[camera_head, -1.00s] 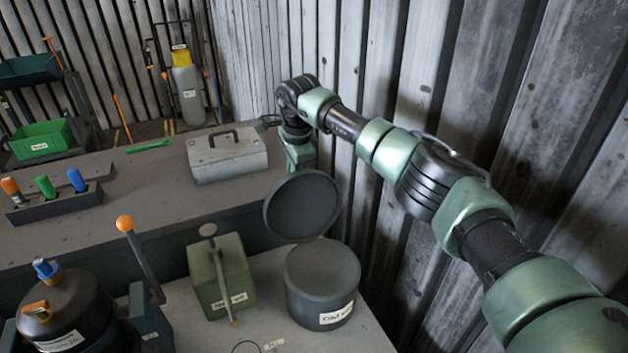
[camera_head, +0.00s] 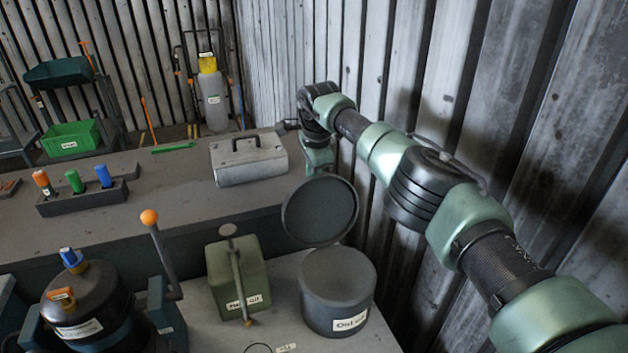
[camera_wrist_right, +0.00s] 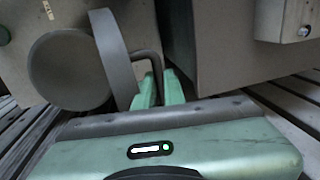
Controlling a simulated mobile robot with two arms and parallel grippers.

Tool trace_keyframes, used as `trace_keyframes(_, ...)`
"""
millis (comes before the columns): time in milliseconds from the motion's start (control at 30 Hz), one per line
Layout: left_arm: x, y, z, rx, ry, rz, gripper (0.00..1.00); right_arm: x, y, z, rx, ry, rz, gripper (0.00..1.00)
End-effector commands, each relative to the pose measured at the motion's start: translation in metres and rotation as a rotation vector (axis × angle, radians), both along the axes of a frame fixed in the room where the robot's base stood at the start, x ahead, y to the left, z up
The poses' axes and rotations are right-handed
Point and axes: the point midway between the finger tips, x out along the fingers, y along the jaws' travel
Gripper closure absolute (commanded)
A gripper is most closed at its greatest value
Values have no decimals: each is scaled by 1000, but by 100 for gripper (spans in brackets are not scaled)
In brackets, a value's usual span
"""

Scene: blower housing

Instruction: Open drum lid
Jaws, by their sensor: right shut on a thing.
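The dark grey drum (camera_head: 337,306) stands upright on the lower bench, a white label on its front. Its round lid (camera_head: 320,210) is raised and steeply tilted at the drum's far side. In the right wrist view the lid (camera_wrist_right: 113,58) shows nearly edge-on beside the drum's round top (camera_wrist_right: 68,72). My right gripper (camera_wrist_right: 158,92) is shut on the lid's dark bent handle (camera_wrist_right: 150,62), behind the lid. In the head view the lid hides the fingertips. My left gripper is not in view.
A green can (camera_head: 237,278) with a lever stands just left of the drum. A grey metal box (camera_head: 249,162) sits on the higher bench near my right wrist. A dark tank (camera_head: 88,305) stands at front left. The corrugated wall (camera_head: 430,90) runs close along my right arm.

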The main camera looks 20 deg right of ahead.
Motion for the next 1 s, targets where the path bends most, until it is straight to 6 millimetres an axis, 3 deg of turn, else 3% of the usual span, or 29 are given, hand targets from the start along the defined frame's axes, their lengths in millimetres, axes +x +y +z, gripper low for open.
trace_keyframes(67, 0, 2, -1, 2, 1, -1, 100, 7, -2, -3, -3, -30, -6, 100)
trace_keyframes(100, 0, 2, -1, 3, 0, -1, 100, 7, -2, -3, -3, -30, -6, 87)
trace_keyframes(167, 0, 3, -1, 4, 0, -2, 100, 7, -2, -3, -4, -31, -6, 70)
trace_keyframes(200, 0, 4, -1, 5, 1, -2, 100, 7, -2, -3, -4, -30, -6, 67)
trace_keyframes(567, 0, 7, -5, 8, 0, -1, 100, 5, -2, 3, -2, -31, -6, 67)
trace_keyframes(1000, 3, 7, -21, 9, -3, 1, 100, -13, 0, 80, -1, -41, -3, 67)
